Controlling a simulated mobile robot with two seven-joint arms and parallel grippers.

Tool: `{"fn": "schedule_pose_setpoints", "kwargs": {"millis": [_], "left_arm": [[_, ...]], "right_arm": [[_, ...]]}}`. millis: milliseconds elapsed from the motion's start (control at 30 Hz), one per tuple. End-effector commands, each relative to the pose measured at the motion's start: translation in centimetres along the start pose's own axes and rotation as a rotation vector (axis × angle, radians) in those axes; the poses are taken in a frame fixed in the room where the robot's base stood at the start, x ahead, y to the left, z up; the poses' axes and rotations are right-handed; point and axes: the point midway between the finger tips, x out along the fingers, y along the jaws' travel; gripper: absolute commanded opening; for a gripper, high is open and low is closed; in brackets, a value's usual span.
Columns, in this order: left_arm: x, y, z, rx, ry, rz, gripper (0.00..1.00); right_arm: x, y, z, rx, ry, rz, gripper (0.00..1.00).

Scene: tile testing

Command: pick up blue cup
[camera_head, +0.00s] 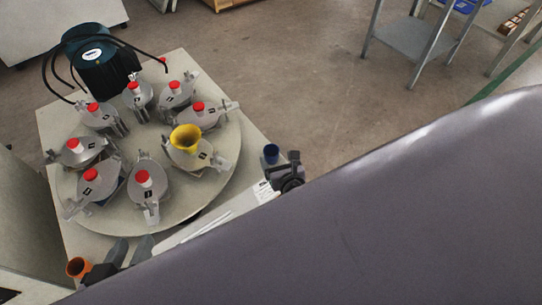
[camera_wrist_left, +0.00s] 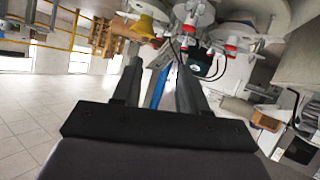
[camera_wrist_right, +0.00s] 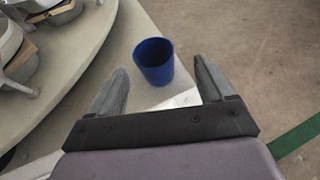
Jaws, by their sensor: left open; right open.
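The blue cup (camera_head: 271,153) stands upright near the right corner of the pale table (camera_head: 60,128). In the right wrist view the blue cup (camera_wrist_right: 154,62) shows just beyond and between the fingertips, nearer the left one. My right gripper (camera_head: 281,163) is open and empty beside the cup, on its near side; it also shows in the right wrist view (camera_wrist_right: 160,85). My left gripper (camera_head: 129,243) is open and empty at the table's near left, by the orange cup (camera_head: 78,267). The left wrist view (camera_wrist_left: 158,80) shows it pointing past the flasks.
A round turntable (camera_head: 215,185) carries several metal flasks with red caps and one yellow funnel (camera_head: 186,136). A dark green container (camera_head: 105,65) with black hoses stands at the back left. A metal stand (camera_head: 415,35) is far right.

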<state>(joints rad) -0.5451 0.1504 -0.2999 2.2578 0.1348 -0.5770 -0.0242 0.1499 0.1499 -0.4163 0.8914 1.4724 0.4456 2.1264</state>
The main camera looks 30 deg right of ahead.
Motion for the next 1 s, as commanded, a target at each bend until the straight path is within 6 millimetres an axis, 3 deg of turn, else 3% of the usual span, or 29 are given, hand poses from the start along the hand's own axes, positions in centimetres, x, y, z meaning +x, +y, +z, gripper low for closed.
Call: {"fn": "schedule_pose_setpoints", "kwargs": {"millis": [500, 800, 1000], "left_arm": [[1.6, 1.5, 0.3, -0.091, 0.036, 0.088, 0.43], [1.6, 1.7, 0.1, -0.101, 0.038, 0.097, 0.43], [1.6, 1.7, 0.1, -0.100, 0.038, 0.096, 0.43]], "right_arm": [[4.9, 0.6, 0.1, -0.002, -0.001, 0.002, 0.81], [5.1, 0.6, 0.3, -0.003, 0.001, 0.002, 0.81], [5.1, 0.6, 0.3, -0.003, 0.001, 0.002, 0.25]]}}
